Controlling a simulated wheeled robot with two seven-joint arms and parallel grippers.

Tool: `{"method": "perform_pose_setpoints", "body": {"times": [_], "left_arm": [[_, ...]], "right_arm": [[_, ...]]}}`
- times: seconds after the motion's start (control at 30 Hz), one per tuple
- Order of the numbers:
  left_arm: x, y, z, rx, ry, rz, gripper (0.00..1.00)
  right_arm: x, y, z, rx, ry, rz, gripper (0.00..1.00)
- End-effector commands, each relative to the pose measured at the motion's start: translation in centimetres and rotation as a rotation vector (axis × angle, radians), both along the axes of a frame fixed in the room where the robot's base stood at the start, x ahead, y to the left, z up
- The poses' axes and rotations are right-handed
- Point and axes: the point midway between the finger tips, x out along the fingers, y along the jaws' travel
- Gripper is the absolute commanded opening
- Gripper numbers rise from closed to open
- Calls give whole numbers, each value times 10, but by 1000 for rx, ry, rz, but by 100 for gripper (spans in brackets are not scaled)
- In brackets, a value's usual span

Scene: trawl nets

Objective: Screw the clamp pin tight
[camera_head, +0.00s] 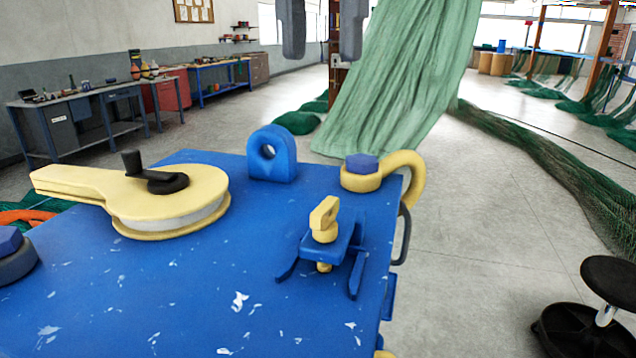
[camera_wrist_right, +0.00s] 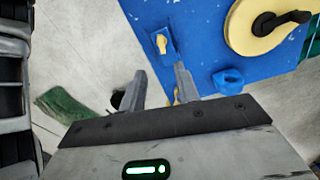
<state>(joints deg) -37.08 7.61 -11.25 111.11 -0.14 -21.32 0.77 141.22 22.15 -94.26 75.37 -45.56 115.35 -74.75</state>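The clamp pin (camera_head: 324,222) is yellow with a flat tab handle and stands upright in a small blue clamp bracket (camera_head: 343,246) on the blue table. Its lower end shows under the bracket. The pin also shows in the right wrist view (camera_wrist_right: 161,43), beyond the fingertips. My right gripper (camera_head: 322,42) is open and empty at the top of the head view, well apart from the pin. Its two grey fingers also show apart in the right wrist view (camera_wrist_right: 159,83). My left gripper is not in view.
The blue table (camera_head: 200,290) also bears a yellow pulley block (camera_head: 165,199) with a black handle, a blue eye lug (camera_head: 272,158) and a yellow shackle (camera_head: 413,175) with a blue bolt head. A green net (camera_head: 400,80) hangs behind. A black stool (camera_head: 608,283) stands at right.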

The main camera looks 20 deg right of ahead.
Motion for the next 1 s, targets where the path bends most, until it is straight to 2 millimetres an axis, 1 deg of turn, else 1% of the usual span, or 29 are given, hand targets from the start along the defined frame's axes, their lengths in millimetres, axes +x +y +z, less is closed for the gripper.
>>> {"method": "perform_pose_setpoints", "body": {"times": [0.03,0.23,0.37,0.4,0.6,0.8,1.0], "left_arm": [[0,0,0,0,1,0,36],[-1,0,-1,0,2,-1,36],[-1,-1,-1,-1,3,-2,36],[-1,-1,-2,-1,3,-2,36],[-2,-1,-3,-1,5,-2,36],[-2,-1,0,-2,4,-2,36],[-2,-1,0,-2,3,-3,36]], "right_arm": [[0,0,-9,3,5,4,32],[0,0,-44,8,3,3,32],[0,0,-69,8,3,2,32],[0,0,-78,6,4,3,32],[0,0,-114,8,2,-1,32],[0,0,-136,7,-3,-3,32],[0,0,-144,8,-2,-3,32]]}}
